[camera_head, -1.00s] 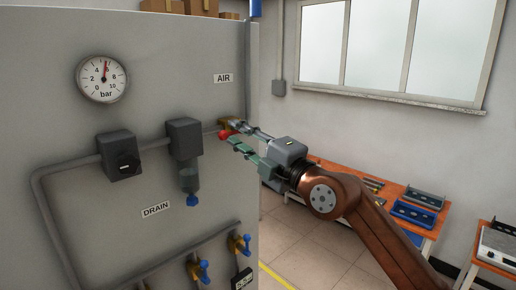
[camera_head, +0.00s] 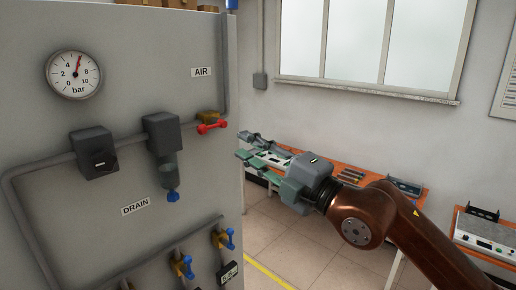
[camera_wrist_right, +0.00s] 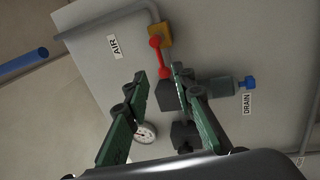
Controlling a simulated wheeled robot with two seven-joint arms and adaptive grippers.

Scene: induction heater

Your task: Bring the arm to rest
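My right gripper (camera_head: 245,145) is open and empty, just to the right of the grey panel's edge, apart from the AIR valve's red handle (camera_head: 212,127). In the right wrist view, the two green fingers (camera_wrist_right: 158,74) are spread with the panel beyond them, and the red handle (camera_wrist_right: 160,57) shows between and beyond the tips. The handle sits on a brass valve body (camera_head: 208,116) under the AIR label (camera_head: 201,72). My right arm (camera_head: 390,215) reaches in from the lower right. My left gripper is not in view.
The grey panel (camera_head: 150,30) carries a pressure gauge (camera_head: 74,75), a regulator (camera_head: 94,152), a filter (camera_head: 163,150) and blue-handled valves (camera_head: 186,266). Behind my right arm is an orange-topped bench (camera_head: 345,161) with parts. A device (camera_head: 487,235) stands on another table at right.

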